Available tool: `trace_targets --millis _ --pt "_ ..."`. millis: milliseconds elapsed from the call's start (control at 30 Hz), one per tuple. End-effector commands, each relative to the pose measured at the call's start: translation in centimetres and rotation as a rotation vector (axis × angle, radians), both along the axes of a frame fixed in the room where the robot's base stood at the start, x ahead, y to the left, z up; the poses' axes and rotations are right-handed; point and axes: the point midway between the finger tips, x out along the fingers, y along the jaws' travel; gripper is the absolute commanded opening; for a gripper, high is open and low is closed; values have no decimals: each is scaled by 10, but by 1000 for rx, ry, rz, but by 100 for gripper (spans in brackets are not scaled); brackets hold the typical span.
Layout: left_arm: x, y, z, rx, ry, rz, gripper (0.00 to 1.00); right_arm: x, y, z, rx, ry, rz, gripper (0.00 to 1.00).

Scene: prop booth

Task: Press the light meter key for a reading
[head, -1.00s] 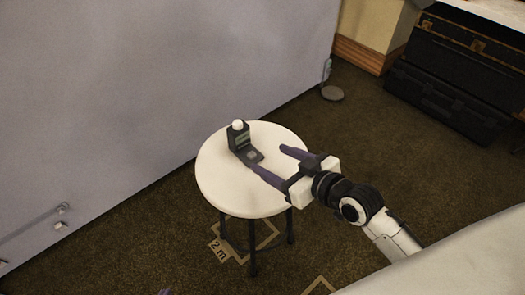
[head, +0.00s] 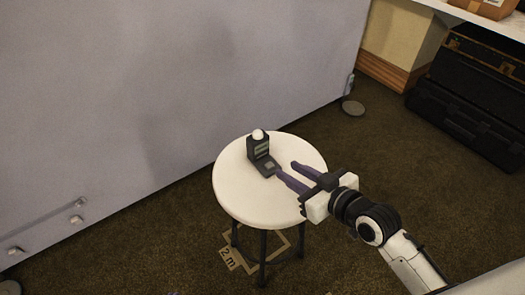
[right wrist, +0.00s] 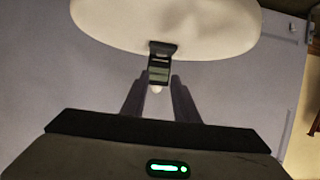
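The light meter (head: 258,149) is a small dark upright block with a white dome on top and a greenish display. It stands on a round white stool (head: 245,200). A low dark foot reaches toward my right gripper and carries a pale square key (head: 269,166). My right gripper (head: 285,168) is open and empty, with its left fingertip close beside the foot's end; I cannot tell whether they touch. In the right wrist view the meter (right wrist: 159,73) shows between the gripper's fingers (right wrist: 157,82). My left gripper is not clearly in view.
A large grey panel (head: 150,100) stands behind the stool. Black cases (head: 465,100) lie at the upper right. A floor mark reading "2 m" (head: 228,258) lies by the stool's legs. The stool top around the meter is clear.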

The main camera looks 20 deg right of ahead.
Motion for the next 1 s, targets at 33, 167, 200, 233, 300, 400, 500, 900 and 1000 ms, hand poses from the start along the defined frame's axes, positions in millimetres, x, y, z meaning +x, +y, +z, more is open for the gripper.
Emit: trace_targets --millis 33,167,200,233,300,400,500,900,1000 --pt "0 0 0 0 0 0 0 0 0 0 0 0 0 18" --pt "0 0 0 0 -1 0 0 0 0 0 0 0 0 0" --pt "0 0 0 0 -1 0 0 0 0 0 0 0 0 0" --pt "0 0 0 0 -1 0 0 0 0 0 0 0 0 0" --pt "0 0 0 0 -1 0 0 0 0 0 0 0 0 0" --pt "0 0 0 0 -1 0 0 0 0 0 0 0 0 0" --pt "0 0 0 0 -1 0 0 0 0 0 0 0 0 0" --pt "0 0 0 0 -1 0 0 0 0 0 0 0 0 0" --pt "0 0 0 0 -1 0 0 0 0 0 0 0 0 0"
